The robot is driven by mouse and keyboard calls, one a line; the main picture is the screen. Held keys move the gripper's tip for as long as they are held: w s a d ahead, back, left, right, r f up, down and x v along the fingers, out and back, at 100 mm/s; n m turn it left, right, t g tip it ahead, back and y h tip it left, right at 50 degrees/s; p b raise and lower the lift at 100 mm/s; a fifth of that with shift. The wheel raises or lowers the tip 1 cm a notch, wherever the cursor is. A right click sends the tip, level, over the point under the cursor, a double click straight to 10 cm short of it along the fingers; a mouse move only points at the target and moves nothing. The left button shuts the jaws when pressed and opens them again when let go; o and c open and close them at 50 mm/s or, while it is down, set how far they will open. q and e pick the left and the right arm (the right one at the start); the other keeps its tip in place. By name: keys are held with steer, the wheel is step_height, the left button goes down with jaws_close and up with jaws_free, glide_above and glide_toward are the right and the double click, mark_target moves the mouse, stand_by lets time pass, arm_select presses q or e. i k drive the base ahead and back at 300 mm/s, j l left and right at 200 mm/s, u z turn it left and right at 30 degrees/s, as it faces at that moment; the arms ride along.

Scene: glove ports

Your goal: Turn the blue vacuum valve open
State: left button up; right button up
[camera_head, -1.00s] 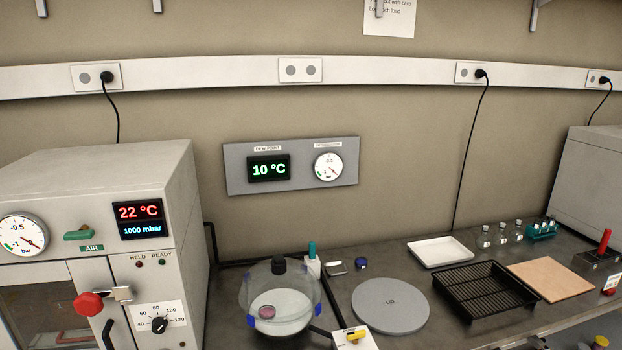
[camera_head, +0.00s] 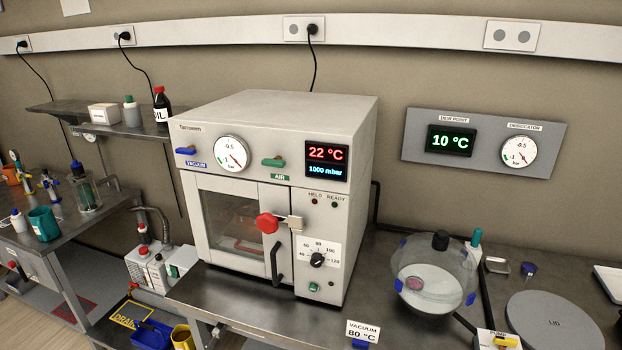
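The blue vacuum valve (camera_head: 186,150) is a small blue handle at the upper left of the oven's front, above a blue VACUUM label (camera_head: 196,164). Its handle lies roughly level. The vacuum oven (camera_head: 274,190) is a grey box on the bench, with a round gauge (camera_head: 232,153) right of the valve and a green AIR handle (camera_head: 273,161) beyond it. The display (camera_head: 327,161) reads 22 °C and 1000 mbar. The oven door (camera_head: 237,226) is closed, with a red knob (camera_head: 267,223) at its right edge. Neither of my grippers shows.
A glass desiccator (camera_head: 434,275) stands right of the oven, with a round lid plate (camera_head: 553,321) beside it. A VACUUM 80 °C sign (camera_head: 363,331) stands at the bench's front. A shelf (camera_head: 105,128) holds bottles at left. A pump (camera_head: 160,268) stands lower left. The space before the oven is clear.

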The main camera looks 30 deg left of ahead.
mark_target(189, 150)
steer(key=u, duration=1.65)
